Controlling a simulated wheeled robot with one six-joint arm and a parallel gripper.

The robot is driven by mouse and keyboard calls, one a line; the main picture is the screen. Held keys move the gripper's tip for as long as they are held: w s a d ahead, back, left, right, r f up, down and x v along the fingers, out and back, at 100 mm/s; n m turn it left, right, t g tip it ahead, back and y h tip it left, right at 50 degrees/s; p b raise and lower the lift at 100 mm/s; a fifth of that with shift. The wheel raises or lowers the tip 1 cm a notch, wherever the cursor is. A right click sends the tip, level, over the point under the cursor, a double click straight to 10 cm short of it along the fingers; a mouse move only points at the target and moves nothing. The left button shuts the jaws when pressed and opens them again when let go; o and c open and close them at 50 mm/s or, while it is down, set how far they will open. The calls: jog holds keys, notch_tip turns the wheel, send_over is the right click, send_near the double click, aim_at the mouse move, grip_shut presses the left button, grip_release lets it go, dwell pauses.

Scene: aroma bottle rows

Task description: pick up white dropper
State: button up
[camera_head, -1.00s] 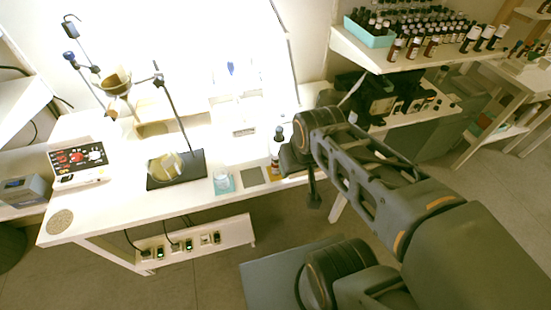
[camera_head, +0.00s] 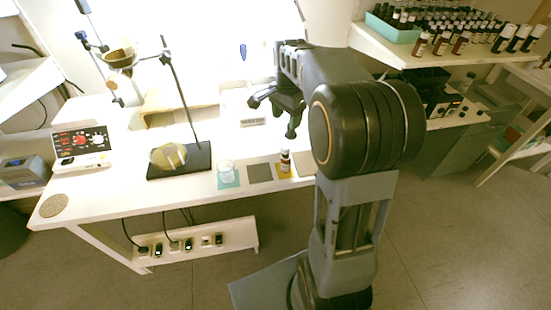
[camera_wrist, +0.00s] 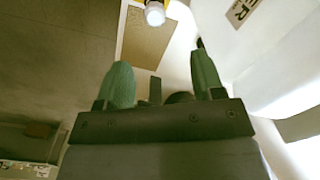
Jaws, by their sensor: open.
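A small brown bottle (camera_head: 285,164) with a white dropper top (camera_head: 285,151) stands upright on a yellow mat (camera_head: 284,173) at the bench's front edge. In the wrist view, a white round top (camera_wrist: 154,14), seemingly the same dropper, shows at the upper edge, beyond the fingertips. My gripper (camera_head: 272,119) is open and empty above the bench, in front of the white labelled box and up and left of the bottle. Its two green fingers (camera_wrist: 161,72) are spread in the wrist view and touch nothing.
A stand with a black base (camera_head: 190,165) and round flask is farther left. A shelf (camera_head: 400,52) with a teal tray and several bottles is at the right, behind my arm.

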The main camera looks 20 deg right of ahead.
aim_at(286, 146)
jog(key=shift+m, duration=0.6)
jog(key=f, duration=0.4)
jog(key=f+b, duration=0.1)
jog(key=f, duration=0.4)
jog(key=f+b, duration=0.1)
jog(key=f, duration=0.4)
jog(key=shift+s, duration=0.3)
jog(key=shift+c, duration=0.2)
jog(key=c, duration=0.6)
